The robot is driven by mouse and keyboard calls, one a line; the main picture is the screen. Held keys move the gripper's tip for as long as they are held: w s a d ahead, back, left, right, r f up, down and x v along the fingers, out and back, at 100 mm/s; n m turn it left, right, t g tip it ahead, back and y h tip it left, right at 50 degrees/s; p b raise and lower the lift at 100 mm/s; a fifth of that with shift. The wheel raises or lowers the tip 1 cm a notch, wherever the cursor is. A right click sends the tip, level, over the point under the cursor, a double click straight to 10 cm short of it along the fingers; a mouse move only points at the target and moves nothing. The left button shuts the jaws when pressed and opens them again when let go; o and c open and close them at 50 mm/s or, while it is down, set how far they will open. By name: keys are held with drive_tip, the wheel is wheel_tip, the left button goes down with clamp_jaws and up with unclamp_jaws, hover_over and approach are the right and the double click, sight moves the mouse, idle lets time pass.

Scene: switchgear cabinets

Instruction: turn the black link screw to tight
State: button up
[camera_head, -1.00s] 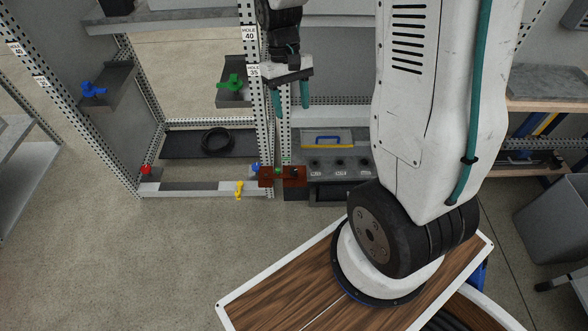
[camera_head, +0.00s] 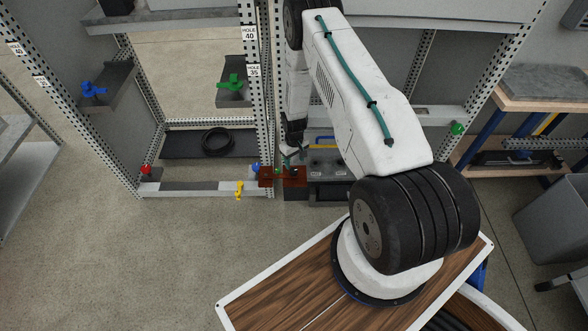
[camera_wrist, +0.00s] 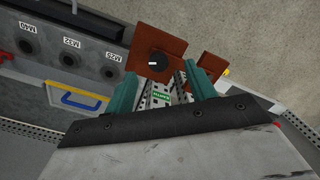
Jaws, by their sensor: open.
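The black link screw (camera_wrist: 153,63) is a round black knob with a small white mark, set in a reddish-brown block (camera_wrist: 176,44) in the wrist view. In the head view my gripper (camera_head: 293,158) hangs just above the block.
A grey panel with black round sockets (camera_wrist: 70,59) labelled M40, M32 and M25 lies left of the block. A blue-and-yellow handle (camera_wrist: 76,98) is below it. A yellow clip (camera_head: 239,189) and blue knob (camera_head: 255,168) sit left of the block. The floor in front is clear.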

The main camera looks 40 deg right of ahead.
sight(294, 170)
drive_tip(key=shift+w+d+f+t, duration=0.25)
drive_tip(key=shift+w+f+t, duration=0.05)
drive_tip(key=shift+w, duration=0.35)
drive_tip(key=shift+w+f, duration=0.1)
drive_tip(key=shift+f, duration=0.2)
wheel_tip(294, 170, down, 7)
drive_tip(key=c, duration=1)
